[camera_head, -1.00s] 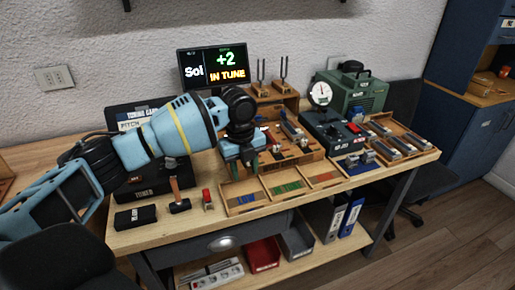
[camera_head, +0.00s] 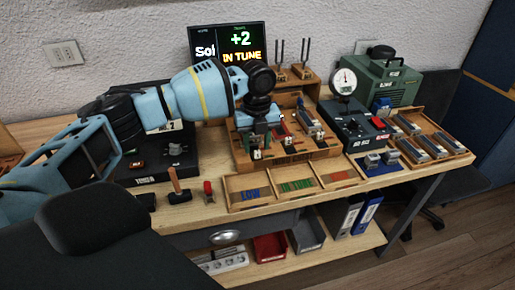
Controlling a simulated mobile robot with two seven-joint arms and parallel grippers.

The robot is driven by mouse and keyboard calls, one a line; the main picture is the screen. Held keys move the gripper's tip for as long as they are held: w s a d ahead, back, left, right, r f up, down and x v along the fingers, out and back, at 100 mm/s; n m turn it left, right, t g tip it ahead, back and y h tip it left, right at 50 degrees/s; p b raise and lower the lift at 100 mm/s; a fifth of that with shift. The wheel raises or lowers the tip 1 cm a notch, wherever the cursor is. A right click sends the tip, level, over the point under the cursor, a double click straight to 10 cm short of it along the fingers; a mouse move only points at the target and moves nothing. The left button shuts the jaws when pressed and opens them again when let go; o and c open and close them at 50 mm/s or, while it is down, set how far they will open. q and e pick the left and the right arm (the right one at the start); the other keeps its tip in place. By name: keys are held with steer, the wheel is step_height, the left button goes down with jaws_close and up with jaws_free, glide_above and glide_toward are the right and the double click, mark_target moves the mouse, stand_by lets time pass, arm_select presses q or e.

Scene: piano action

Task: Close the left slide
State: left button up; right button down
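A wooden fixture (camera_head: 316,154) with lettering on its front edge stands on the bench and holds several small slide parts. One part with a grey metal top (camera_head: 309,121) shows on its right side. My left gripper (camera_head: 260,146) points down over the left part of this fixture, among the small parts there. Its wrist and fingers hide most of the left slide, and I cannot tell whether they touch it. The gap between the fingers is too small to make out. The monitor (camera_head: 240,44) behind reads "+2" and "IN TUNE". My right gripper is not in view.
A wooden tray (camera_head: 262,204) with coloured labels lies in front of the fixture. A dark box with a round gauge (camera_head: 344,82) and a tray of metal bars (camera_head: 455,148) stand to the right. A hammer (camera_head: 179,190) and a red piece (camera_head: 208,190) are at front left.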

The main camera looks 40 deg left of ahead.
mark_target(256, 155)
arm_select(q)
steer(key=shift+f, duration=1.15)
jaws_close()
steer(key=shift+w, duration=0.1)
